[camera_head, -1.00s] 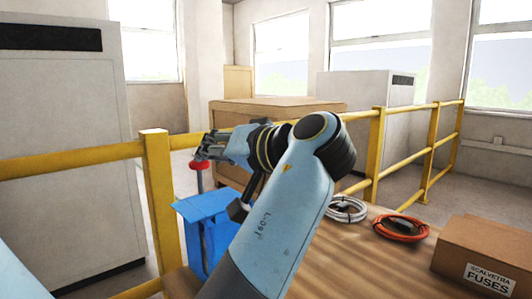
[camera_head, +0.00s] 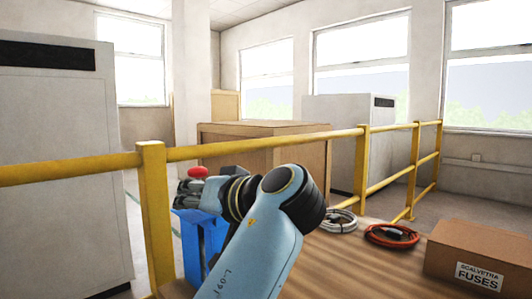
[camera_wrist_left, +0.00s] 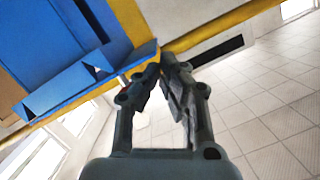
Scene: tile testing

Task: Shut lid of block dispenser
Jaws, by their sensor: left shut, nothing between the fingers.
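The blue block dispenser (camera_head: 191,243) stands at the near left of the wooden table in the head view, partly hidden behind my left arm. A red knob (camera_head: 197,171) shows just above my left gripper (camera_head: 184,190), at the dispenser's top. The lid's angle is hard to tell there. In the left wrist view, the dispenser's blue panels (camera_wrist_left: 45,40) fill the upper left. My left gripper (camera_wrist_left: 164,62) is shut and empty, its tips close beside a blue edge; contact cannot be told. My right gripper is out of view.
A yellow railing (camera_head: 262,143) with a post (camera_head: 157,215) runs along the table's far side. On the table (camera_head: 345,265) are a white cable coil (camera_head: 338,222), an orange cable coil (camera_head: 391,236) and a cardboard fuse box (camera_head: 482,255). Bare tabletop lies between my arm and the box.

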